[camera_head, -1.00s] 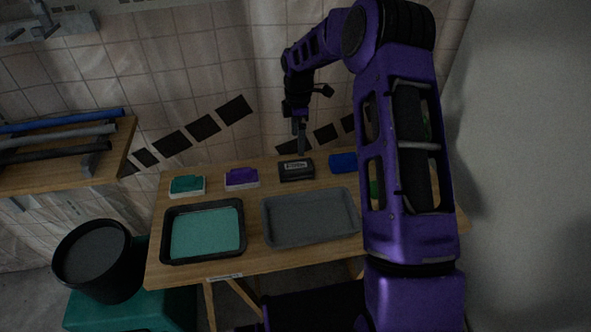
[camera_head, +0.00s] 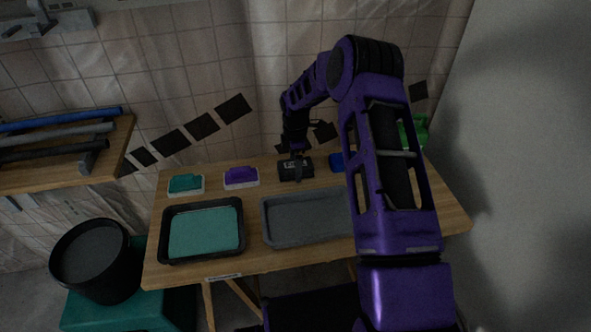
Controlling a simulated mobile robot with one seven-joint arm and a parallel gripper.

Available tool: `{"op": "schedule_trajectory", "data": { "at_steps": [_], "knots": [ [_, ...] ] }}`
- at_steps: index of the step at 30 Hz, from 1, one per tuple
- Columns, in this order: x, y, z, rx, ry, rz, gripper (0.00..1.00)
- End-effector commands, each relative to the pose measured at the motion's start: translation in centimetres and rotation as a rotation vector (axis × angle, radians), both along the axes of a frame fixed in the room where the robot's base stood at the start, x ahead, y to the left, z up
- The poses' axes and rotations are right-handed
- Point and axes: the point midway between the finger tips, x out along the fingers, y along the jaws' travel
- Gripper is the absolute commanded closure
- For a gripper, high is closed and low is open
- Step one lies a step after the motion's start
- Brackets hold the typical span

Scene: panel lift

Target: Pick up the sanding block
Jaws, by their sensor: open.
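The dark block with a pale label, which looks like the sanding block (camera_head: 286,172), lies near the back edge of the wooden table, right of the purple block. My gripper (camera_head: 297,178) is open and points down at this block. Its fingers overlap the block in the head view and hide part of its label. I cannot tell whether the fingers straddle the block, touch it or stand just above it.
A teal block (camera_head: 185,184) and a purple block (camera_head: 240,177) sit to the left. A blue thing (camera_head: 337,162) is close on the right. A black tray with teal content (camera_head: 241,230) and an empty grey tray (camera_head: 300,219) lie in front. A green object (camera_head: 415,130) is partly hidden by my arm.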

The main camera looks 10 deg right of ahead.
Motion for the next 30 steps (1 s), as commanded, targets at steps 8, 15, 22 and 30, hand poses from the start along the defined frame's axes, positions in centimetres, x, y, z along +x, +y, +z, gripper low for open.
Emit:
{"op": "schedule_trajectory", "data": {
  "at_steps": [8, 15, 22, 30],
  "knots": [
    [0.0, 0.0, 0.1, 0.000, 0.000, 0.000, 0.23],
    [0.0, 0.0, 0.1, 0.000, 0.000, 0.000, 0.67],
    [0.0, 0.0, 0.1, 0.000, 0.000, 0.000, 0.82],
    [0.1, 0.0, 2.6, -0.001, -0.003, 0.000, 0.82]
  ]
}}
